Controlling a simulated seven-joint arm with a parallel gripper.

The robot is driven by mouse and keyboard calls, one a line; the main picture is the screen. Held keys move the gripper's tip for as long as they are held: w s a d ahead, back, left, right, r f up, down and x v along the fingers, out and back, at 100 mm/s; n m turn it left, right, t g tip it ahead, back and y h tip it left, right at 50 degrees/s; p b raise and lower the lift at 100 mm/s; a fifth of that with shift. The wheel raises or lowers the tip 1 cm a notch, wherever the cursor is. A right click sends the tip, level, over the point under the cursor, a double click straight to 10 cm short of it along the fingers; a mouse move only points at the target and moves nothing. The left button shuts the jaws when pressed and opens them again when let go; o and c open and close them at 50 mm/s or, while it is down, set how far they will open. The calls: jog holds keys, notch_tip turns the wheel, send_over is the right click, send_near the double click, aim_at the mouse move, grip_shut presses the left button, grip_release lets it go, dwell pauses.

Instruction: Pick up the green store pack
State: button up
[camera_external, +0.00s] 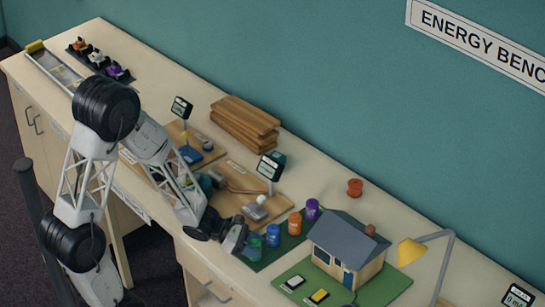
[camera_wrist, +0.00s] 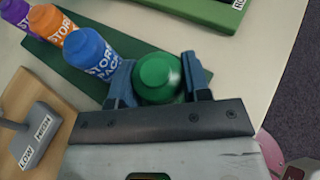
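The green store pack (camera_external: 252,248) stands at the near end of a row of store packs on the dark green mat (camera_external: 272,251). In the wrist view the green pack (camera_wrist: 158,76) shows its rounded top between the two blue-grey fingers of my gripper (camera_wrist: 160,80). One finger is on each side, very close to the pack; I cannot tell whether both press on it. In the external view my gripper (camera_external: 242,240) is low at the pack and partly hides it. The blue store pack (camera_wrist: 94,52) stands close beside the left finger.
Orange (camera_external: 295,223) and purple (camera_external: 312,210) store packs continue the row. A model house (camera_external: 348,255) on a green board stands to the right. A wooden board with a LOW/HIGH switch (camera_wrist: 38,140) lies on the left in the wrist view. The bench edge is close on the right there.

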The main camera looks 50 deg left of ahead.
aim_at(255, 240)
jog(key=c, duration=0.4)
jog(key=shift+o, duration=0.2)
jog(key=shift+r, duration=0.1)
jog(key=shift+r, duration=1.7)
jog(key=s+a+r, duration=0.1)
jog(key=s+a, duration=0.1)
jog(key=s, duration=1.3)
jog(key=shift+s+a+r, duration=0.15)
jog(key=shift+s+r, duration=0.05)
jog(key=shift+s, duration=0.15)
